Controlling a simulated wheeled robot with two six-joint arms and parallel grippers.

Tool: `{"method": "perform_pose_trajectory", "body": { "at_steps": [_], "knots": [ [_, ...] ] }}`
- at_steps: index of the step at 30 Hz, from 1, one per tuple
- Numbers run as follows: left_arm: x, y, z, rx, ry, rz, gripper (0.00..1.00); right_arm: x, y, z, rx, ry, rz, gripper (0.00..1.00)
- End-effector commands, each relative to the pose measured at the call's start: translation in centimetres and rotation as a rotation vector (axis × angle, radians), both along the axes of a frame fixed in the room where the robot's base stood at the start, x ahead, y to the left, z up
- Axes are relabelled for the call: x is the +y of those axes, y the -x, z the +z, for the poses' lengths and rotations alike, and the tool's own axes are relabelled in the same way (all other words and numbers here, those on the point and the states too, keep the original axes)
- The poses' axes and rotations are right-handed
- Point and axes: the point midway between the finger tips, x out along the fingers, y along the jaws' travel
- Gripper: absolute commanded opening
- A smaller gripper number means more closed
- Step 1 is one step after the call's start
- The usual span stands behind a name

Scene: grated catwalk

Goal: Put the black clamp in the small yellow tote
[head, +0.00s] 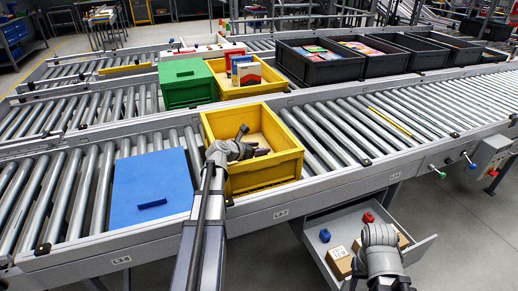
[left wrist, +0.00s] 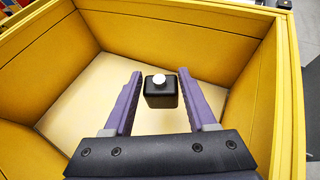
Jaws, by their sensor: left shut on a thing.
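The small yellow tote (head: 265,177) stands open on the near roller conveyor, in the middle of the head view. My left gripper (head: 256,141) reaches into its opening from the left. In the left wrist view the tote's yellow walls (left wrist: 200,32) surround the gripper, with the pale floor below. The left fingers are shut on a black block-like piece with a white round top, which I take to be the black clamp (left wrist: 160,99). In the head view I cannot make the clamp out. My right gripper (head: 385,262) is low at the right, over the drawer; its fingers are unclear.
A blue lid or box (head: 152,200) lies left of the tote. Behind stand a green box (head: 187,85) and another yellow tote (head: 262,90) with boxes. Black crates (head: 318,70) line the back right. An open drawer (head: 418,251) holds small boxes. Rollers right of the tote are mostly clear.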

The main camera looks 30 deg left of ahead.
Motion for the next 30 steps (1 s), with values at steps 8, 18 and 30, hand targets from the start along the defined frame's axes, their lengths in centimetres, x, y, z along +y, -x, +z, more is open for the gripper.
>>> {"method": "perform_pose_trajectory", "body": {
  "at_steps": [8, 18, 30],
  "knots": [
    [0.0, 0.0, -0.5, 0.0, 0.0, 0.0, 0.58, 0.0, 0.0, -0.5, 0.0, 0.0, 0.0, 0.5],
    [0.0, 0.0, -0.5, 0.0, 0.0, 0.0, 0.88, 0.0, 0.0, -0.5, 0.0, 0.0, 0.0, 0.5],
    [0.1, 0.7, 1.5, 0.0, 0.0, 0.002, 0.88, 0.0, 0.0, 1.5, 0.0, 0.0, 0.0, 0.5]
  ]
}}
